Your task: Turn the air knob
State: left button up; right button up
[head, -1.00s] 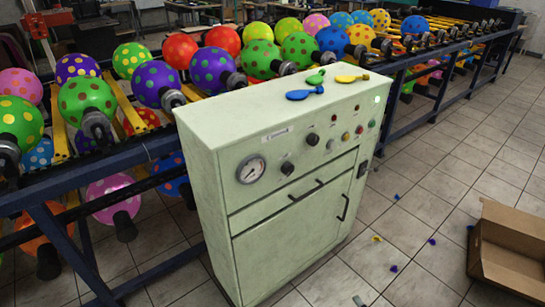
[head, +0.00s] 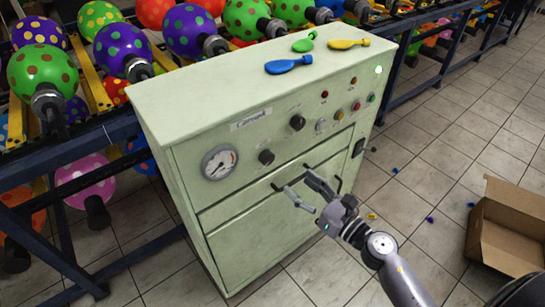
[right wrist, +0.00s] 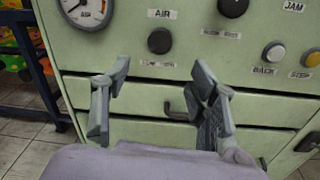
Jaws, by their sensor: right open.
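The air knob (head: 266,157) is a small black round knob on the pale green machine's front, just right of the gauge. In the right wrist view, the air knob (right wrist: 160,40) sits under an "AIR" label, ahead of and between my finger tips. My right gripper (head: 298,184) is open and empty in front of the panel, below and right of the knob. Its spread fingers also show in the right wrist view, where the gripper (right wrist: 160,80) is apart from the knob. My left gripper is not in view.
A second black knob (head: 297,122) is up and right of the air knob. A round gauge (head: 219,162) is on its left. Drawer handles (head: 323,172) lie close to my fingers. Deflated balloons (head: 289,65) lie on top. An open cardboard box (head: 505,225) stands on the floor.

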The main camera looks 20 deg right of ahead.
aim_at(270, 160)
jog(key=p+x, duration=0.1)
jog(key=x, duration=0.9)
jog(key=shift+p, duration=0.4)
jog(key=shift+w+a, duration=0.3)
jog(key=shift+w, duration=0.35)
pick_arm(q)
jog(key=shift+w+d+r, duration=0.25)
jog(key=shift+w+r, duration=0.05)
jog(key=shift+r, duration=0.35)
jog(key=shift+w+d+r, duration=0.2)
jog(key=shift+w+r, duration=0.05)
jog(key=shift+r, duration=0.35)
pick_arm(e)
jog(key=c, duration=1.2)
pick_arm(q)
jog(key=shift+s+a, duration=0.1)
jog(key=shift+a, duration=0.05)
pick_arm(e)
jog(key=shift+o, duration=0.2)
